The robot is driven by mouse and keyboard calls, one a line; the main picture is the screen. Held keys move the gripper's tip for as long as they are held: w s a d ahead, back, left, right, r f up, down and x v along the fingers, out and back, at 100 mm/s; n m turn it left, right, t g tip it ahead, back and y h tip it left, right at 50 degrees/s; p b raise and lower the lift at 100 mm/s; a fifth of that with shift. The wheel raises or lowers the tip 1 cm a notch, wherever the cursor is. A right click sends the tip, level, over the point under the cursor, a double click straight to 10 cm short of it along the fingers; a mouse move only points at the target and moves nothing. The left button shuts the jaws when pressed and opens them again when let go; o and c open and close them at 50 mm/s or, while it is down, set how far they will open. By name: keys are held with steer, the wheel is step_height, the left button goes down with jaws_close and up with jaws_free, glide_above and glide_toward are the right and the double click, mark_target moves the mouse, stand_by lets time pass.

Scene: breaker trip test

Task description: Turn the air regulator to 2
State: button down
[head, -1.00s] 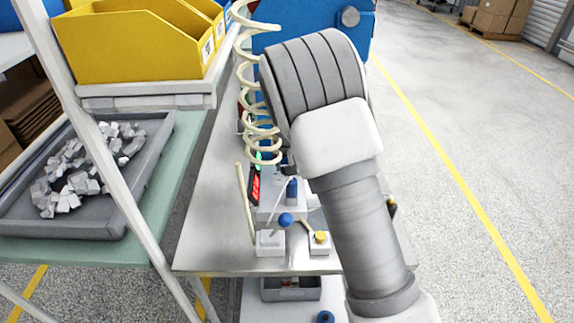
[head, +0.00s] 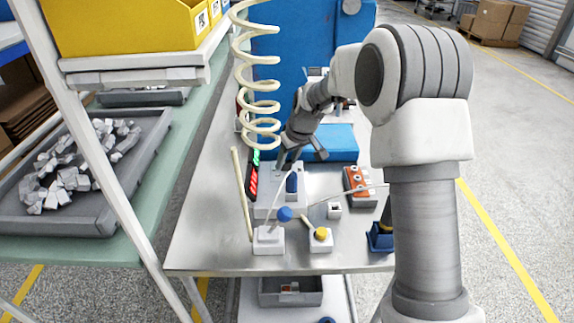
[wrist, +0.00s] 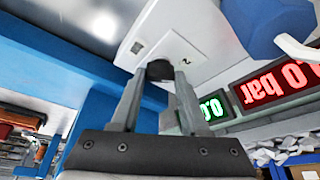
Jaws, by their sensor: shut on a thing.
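The air regulator seems to be a pale box (wrist: 185,45) with a small dark knob (wrist: 160,70) and a printed mark beside it. My gripper (wrist: 160,76) has one finger on each side of this knob and is shut on it. In the head view my gripper (head: 300,154) points down at the back of a light grey block (head: 264,205) on the bench; the knob is hidden there. A red display (wrist: 279,82) ends in ".0 bar"; its first digit is unclear. A green display (wrist: 212,108) beside it is only partly readable.
A blue upright cylinder (head: 291,184) and a blue ball-topped lever (head: 285,214) stand close in front of my gripper. A cream coiled hose (head: 262,85) hangs at the left. A yellow-button box (head: 320,236) and an orange-topped block (head: 360,186) sit to the right.

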steer(key=shift+n+g+y, duration=0.3)
steer(key=shift+n, duration=0.8)
steer(key=shift+c, duration=2)
jaws_free()
steer(key=p+v, duration=0.1)
steer(key=v, duration=1.6)
steer(key=shift+r, duration=0.2)
steer(key=shift+d, duration=0.15)
